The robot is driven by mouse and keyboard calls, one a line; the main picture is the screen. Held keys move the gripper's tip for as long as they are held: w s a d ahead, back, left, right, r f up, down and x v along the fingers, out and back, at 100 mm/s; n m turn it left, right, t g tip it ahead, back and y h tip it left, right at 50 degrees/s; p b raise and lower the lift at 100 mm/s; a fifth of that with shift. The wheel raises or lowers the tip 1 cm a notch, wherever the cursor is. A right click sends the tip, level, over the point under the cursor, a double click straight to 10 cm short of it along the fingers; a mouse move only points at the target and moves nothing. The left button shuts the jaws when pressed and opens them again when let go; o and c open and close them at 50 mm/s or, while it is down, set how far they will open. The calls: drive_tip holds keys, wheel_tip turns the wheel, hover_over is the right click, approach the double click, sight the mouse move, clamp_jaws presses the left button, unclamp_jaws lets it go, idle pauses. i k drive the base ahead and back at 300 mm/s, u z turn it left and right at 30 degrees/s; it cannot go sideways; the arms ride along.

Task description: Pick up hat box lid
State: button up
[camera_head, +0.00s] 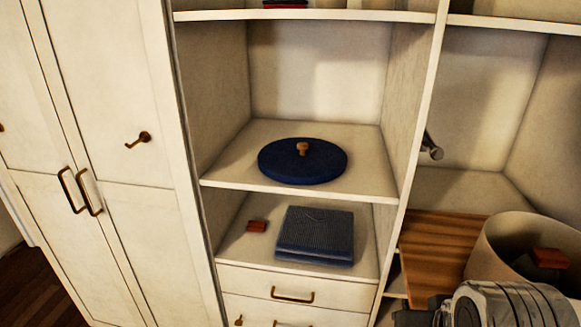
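The hat box lid, a round dark blue disc (302,163) with a small wooden knob on top, lies flat on the middle shelf of the white cabinet. It sits near the front of the shelf, with nothing on it. Part of my arm, grey and ribbed, shows at the bottom right, below and well apart from the lid. I cannot make out my gripper's fingers in this view.
At the right, a round cream container (500,240) stands by a wooden surface (437,243). Closed cabinet doors (115,130) are at the left. Side panels flank the lid's shelf.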

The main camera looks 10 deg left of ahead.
sight(300, 161)
drive_tip(key=u, duration=0.5)
drive_tip(key=k, duration=1.15)
drive_tip(key=u, duration=0.8)
drive_tip(key=i, duration=2.25)
drive_tip(key=z, duration=0.65)
drive_tip(key=i, duration=0.35)
drive_tip(key=z, duration=0.25)
